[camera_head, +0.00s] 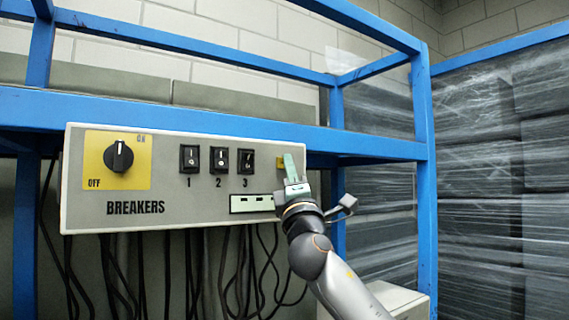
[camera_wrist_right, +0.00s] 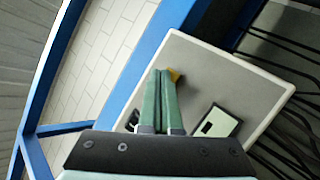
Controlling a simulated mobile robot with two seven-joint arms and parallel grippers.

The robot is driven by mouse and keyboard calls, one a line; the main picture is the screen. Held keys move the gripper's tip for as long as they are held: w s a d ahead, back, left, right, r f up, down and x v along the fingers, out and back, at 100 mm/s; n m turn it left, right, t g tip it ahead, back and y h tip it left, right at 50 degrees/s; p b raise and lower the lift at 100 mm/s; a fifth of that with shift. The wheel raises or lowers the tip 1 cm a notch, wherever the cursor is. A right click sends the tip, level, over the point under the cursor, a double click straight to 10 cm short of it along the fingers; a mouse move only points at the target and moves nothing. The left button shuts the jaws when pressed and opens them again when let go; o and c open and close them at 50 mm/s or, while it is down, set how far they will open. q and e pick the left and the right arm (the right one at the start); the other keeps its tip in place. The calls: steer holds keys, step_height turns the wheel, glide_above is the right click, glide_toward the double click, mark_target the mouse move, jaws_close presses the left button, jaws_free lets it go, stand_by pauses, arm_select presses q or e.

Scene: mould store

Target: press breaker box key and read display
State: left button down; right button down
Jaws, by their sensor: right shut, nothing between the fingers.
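The breaker box (camera_head: 140,207) is a pale grey panel on the blue rack. It has a black rotary knob (camera_head: 118,156) on a yellow plate, pointing up, and three black switches (camera_head: 218,159) numbered 1 to 3. A small yellow key (camera_head: 281,161) sits at its right end, partly hidden by my right gripper (camera_head: 290,160). The display (camera_head: 252,203) is a small pale window; I cannot read a value on it. In the right wrist view the shut, empty fingers (camera_wrist_right: 165,75) reach the yellow key (camera_wrist_right: 175,76); I cannot tell whether they touch it. My left gripper is not in view.
Blue rack beams (camera_head: 225,111) run above and behind the box, with an upright (camera_head: 425,190) to the right. Black cables (camera_head: 115,270) hang below the box. Dark wrapped stacks (camera_head: 490,180) stand at the right. A pale box (camera_head: 405,301) is low behind my right arm.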

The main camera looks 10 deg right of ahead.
steer(key=shift+s, duration=0.1)
stand_by(0.4)
steer(key=shift+s+d, duration=0.2)
steer(key=shift+s, duration=0.4)
steer(key=s, duration=0.1)
steer(key=s+d, duration=0.1)
steer(key=s, duration=0.1)
steer(key=s+b, duration=0.1)
steer(key=shift+s+d, duration=0.35)
stand_by(0.6)
